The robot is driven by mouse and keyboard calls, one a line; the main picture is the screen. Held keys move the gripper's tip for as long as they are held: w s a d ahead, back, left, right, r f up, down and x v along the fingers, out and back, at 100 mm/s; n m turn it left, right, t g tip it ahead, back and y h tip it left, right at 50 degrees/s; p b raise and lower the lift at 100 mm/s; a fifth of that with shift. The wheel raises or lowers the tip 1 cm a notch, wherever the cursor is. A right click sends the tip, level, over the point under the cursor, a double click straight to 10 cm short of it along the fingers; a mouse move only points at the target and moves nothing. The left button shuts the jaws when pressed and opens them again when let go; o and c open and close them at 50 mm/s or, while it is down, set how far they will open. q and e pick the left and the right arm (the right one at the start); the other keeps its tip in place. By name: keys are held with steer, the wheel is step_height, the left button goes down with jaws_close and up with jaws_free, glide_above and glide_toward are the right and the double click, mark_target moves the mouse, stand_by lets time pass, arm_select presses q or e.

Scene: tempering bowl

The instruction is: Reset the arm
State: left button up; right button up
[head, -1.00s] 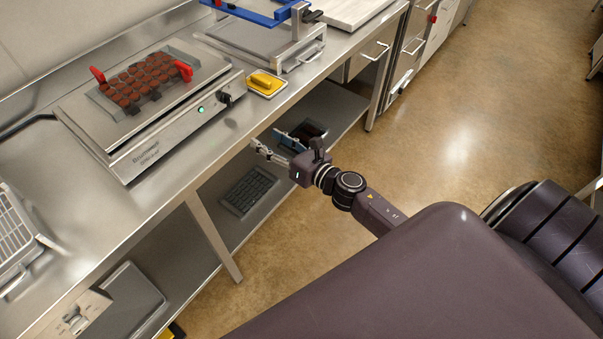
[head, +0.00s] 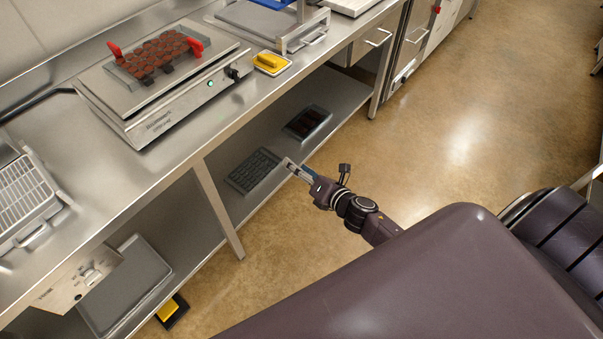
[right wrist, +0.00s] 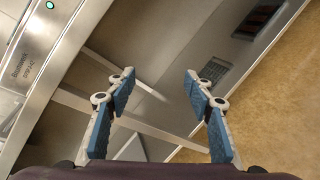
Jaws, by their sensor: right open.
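My right gripper (head: 296,171) is in the head view, in front of the steel counter (head: 232,125) and over its lower shelf edge. It also shows in the right wrist view (right wrist: 158,80), where its two blue-padded fingers are spread apart with nothing between them. My left gripper is in neither view.
On the counter stand a hot plate (head: 190,98) with a red-handled mold of brown pieces (head: 160,55), a yellow sponge (head: 268,62) and a wire rack (head: 22,190). Dark molds (head: 252,170) (head: 307,122) lie on the lower shelf. The floor at the right is clear.

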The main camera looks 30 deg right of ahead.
steer(key=shift+s+f, duration=0.1)
steer(key=shift+f, duration=0.15)
stand_by(0.3)
steer(key=s+d+f+m+g+h, duration=0.1)
steer(key=s+f+m+g, duration=0.2)
steer(key=s+f+m, duration=0.6)
steer(key=s+f+m+g+h, duration=0.1)
steer(key=s+f+m+g, duration=0.3)
steer(key=s+f, duration=0.85)
steer(key=s+a+f+m+g, duration=0.1)
steer(key=s+f+m, duration=0.3)
steer(key=s, duration=0.4)
steer(key=s+a+f+m+g, duration=0.2)
steer(key=s+f+m+g, duration=0.1)
steer(key=s, duration=0.6)
steer(key=s+a+f+m+g, duration=0.2)
steer(key=s+f+m, duration=0.3)
steer(key=s+f, duration=0.2)
steer(key=shift+s+f+m, duration=0.25)
steer(key=shift+s+m, duration=0.05)
steer(key=shift+s, duration=0.9)
